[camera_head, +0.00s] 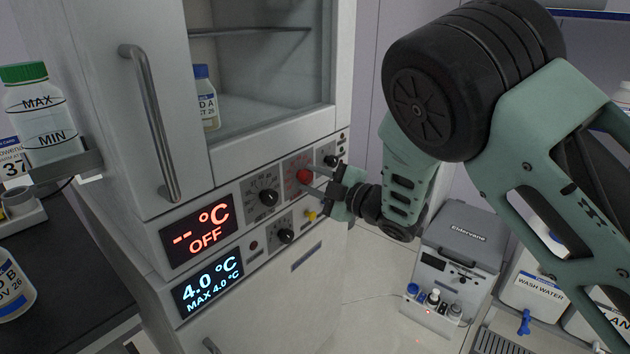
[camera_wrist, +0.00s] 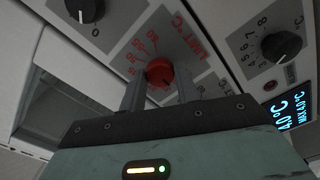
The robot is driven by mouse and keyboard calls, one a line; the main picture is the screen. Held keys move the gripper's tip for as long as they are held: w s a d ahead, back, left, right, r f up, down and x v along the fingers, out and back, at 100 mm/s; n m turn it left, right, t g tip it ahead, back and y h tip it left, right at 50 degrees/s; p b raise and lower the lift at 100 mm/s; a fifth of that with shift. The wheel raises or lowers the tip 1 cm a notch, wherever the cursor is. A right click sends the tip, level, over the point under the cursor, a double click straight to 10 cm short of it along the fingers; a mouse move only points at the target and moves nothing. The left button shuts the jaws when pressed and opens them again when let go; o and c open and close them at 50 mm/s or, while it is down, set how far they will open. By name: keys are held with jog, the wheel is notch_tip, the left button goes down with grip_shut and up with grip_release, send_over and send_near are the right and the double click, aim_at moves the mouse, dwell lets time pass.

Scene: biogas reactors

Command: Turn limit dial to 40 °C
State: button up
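The limit dial (camera_head: 304,176) is a red round knob on the cabinet's upper control panel. In the wrist view the red dial (camera_wrist: 159,71) sits on a scale marked "LIMIT °C" in red; its pointer setting is too small to read. My gripper (camera_head: 315,180) reaches in from the right at the dial. In the wrist view my gripper (camera_wrist: 160,84) has its fingers apart, one on each side of the dial. I cannot tell whether either finger touches it. The upper display (camera_head: 199,230) reads "-- °C OFF" in red.
Black knobs (camera_head: 268,197) (camera_head: 285,236) and a yellow knob (camera_head: 311,214) lie close around the dial. The lower display (camera_head: 209,282) reads 4.0 °C, MAX 4.0 °C. A door handle (camera_head: 150,120) sticks out at left. A grey device (camera_head: 458,250) stands at lower right.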

jog(key=shift+m, duration=0.3)
jog(key=m, duration=0.3)
jog(key=shift+m+b, duration=0.3)
jog(key=shift+m, duration=0.1)
jog(key=m, duration=1.3)
jog(key=shift+s+f+p, duration=0.1)
jog(key=shift+p, duration=0.2)
jog(key=shift+m, duration=0.3)
jog(key=o, duration=1)
jog(key=shift+c, duration=0.2)
